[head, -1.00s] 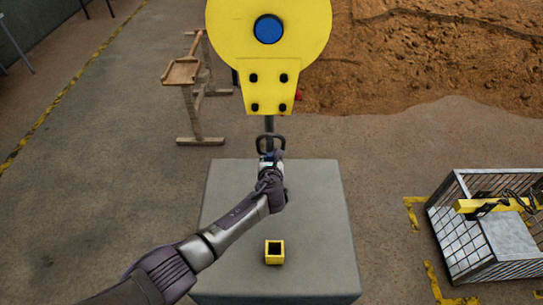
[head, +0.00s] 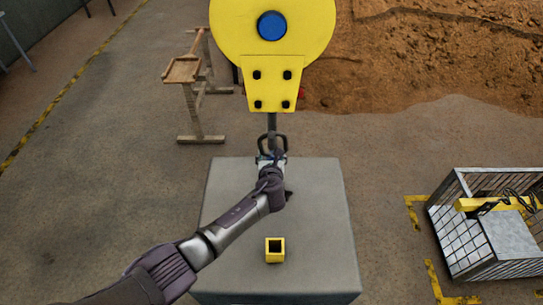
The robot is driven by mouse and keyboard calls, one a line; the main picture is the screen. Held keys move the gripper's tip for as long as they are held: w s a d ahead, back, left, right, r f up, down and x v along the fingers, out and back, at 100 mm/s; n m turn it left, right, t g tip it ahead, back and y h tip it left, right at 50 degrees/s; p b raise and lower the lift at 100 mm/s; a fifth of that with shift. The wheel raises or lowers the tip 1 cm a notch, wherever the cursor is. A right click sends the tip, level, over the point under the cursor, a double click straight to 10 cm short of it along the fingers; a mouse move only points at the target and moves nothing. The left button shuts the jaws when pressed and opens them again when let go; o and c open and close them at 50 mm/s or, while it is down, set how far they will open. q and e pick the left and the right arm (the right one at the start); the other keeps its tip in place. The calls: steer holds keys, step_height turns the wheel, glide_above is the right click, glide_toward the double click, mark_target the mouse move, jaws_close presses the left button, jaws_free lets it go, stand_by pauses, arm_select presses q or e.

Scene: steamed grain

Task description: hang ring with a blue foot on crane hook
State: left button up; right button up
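The yellow crane block (head: 272,80) with a blue centre hangs at the top middle of the head view. A dark shank (head: 272,122) comes down from it to the hook, whose lower part is hidden behind my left gripper. My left gripper (head: 272,142) is right at the hook; its two dark fingers look spread, one on each side of the shank. I cannot make out the ring or its blue foot; the gripper and wrist cover that spot. A small yellow square holder (head: 275,250) with a dark, empty-looking opening sits on the grey block. My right gripper is out of view.
The grey block (head: 320,225) stands below the hook, its top mostly clear. A wire cage (head: 465,243) with a yellow part in it is at the right. A wooden stand (head: 183,70) is at the back left, and brown soil (head: 430,60) at the back right.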

arm_select(q)
steer(key=shift+f, duration=0.15)
steer(key=v, duration=1.2)
steer(key=shift+r, duration=0.25)
steer(key=shift+r, duration=0.1)
